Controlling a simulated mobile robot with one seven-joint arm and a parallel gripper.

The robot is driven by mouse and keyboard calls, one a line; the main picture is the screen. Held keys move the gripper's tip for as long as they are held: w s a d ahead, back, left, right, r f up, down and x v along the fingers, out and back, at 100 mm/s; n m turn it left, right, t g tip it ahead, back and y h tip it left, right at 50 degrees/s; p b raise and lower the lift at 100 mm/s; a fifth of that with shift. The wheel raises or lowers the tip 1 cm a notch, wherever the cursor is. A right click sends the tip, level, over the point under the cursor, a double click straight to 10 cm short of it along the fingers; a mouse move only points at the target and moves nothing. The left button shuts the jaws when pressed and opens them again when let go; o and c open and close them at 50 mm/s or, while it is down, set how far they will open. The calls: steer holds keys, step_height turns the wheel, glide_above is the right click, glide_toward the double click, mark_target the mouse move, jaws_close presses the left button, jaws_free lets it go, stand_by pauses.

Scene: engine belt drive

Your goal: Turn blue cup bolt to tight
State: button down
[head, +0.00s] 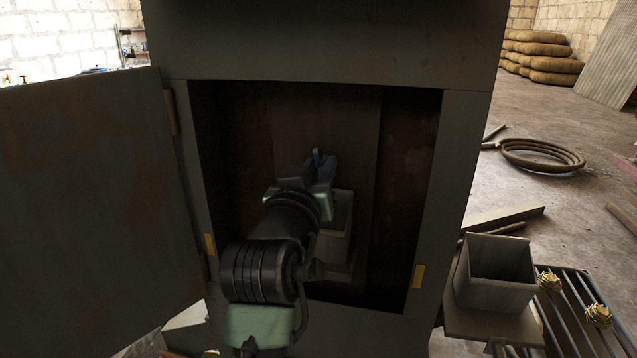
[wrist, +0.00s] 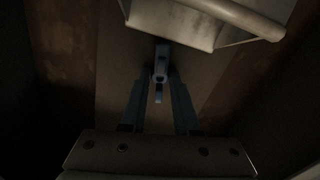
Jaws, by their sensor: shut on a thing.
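The blue cup bolt (head: 317,156) shows as a small dark blue piece at the far end of my gripper, inside the open cabinet. In the wrist view the bolt (wrist: 161,62) stands between the tips of the two fingers. My gripper (head: 322,170) reaches into the cabinet and is shut on the bolt. In the wrist view the gripper (wrist: 159,88) points toward the back panel, with a finger on each side of the bolt. The light is dim, and my arm hides part of what lies below the bolt.
The cabinet door (head: 90,210) hangs open at the left. A pale block (head: 339,225) stands inside, right beside my gripper. The cabinet's right wall (head: 455,190) is close. Outside at the right are an open grey box (head: 495,290) and a coiled hose (head: 541,155).

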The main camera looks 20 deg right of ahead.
steer(key=shift+m+b, duration=0.75)
steer(key=shift+m, duration=0.45)
steer(key=c, duration=0.6)
jaws_free()
steer(key=shift+c, duration=0.2)
steer(key=b+v, duration=0.2)
steer(key=v, duration=1.1)
steer(key=shift+b, duration=0.4)
